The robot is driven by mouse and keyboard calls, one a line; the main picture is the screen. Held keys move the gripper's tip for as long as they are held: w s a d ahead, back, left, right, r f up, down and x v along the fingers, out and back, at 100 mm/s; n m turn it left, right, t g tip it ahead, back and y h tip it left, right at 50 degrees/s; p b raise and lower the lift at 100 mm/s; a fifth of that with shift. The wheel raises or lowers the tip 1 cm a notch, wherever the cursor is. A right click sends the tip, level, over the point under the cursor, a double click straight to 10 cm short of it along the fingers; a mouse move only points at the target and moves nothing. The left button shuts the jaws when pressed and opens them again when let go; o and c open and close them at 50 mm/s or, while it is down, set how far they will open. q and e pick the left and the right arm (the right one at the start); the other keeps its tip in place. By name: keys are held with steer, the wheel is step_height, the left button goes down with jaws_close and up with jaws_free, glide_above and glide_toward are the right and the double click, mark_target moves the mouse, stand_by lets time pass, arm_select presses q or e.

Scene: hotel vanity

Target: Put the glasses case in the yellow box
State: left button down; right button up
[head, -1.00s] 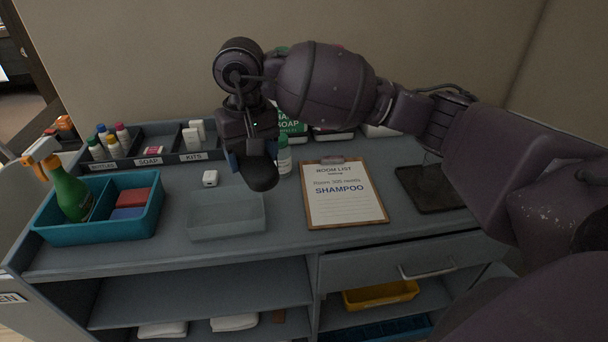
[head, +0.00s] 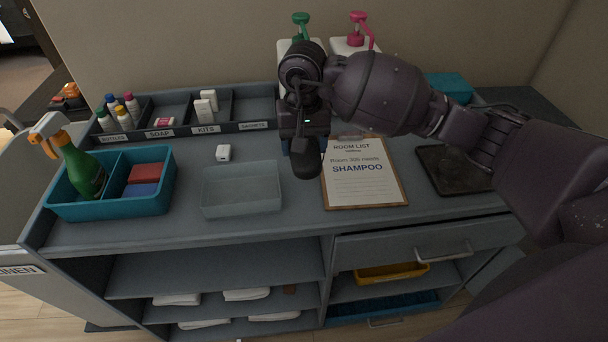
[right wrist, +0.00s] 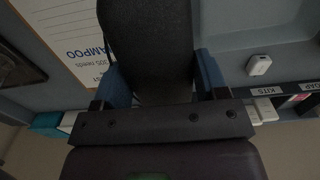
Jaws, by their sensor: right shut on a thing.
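My right gripper (head: 304,146) is shut on the dark glasses case (head: 307,162), which hangs below it above the counter, left of the clipboard. In the right wrist view the dark case (right wrist: 148,40) fills the middle, between the blue fingers of the gripper (right wrist: 160,80). The yellow box (head: 392,272) sits on the shelf under the drawer, right of centre; only its front and part of its inside show. My left gripper is out of view.
A clear empty bin (head: 241,192) stands on the counter, beside a teal caddy (head: 120,207) with a spray bottle (head: 80,170). The clipboard (head: 364,199) lies right of the case. The closed drawer (head: 380,246) overhangs the yellow box. A blue tray (head: 385,306) lies below it.

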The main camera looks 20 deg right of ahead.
mark_target(304, 188)
step_height(304, 188, down, 10)
steer(key=shift+r+p, duration=0.15)
steer(key=shift+p, duration=0.35)
steer(key=shift+f, duration=0.45)
steer(key=shift+f, duration=0.1)
steer(key=shift+f, duration=0.15)
steer(key=o, duration=0.7)
steer(key=shift+c, duration=0.2)
steer(key=shift+r, duration=0.2)
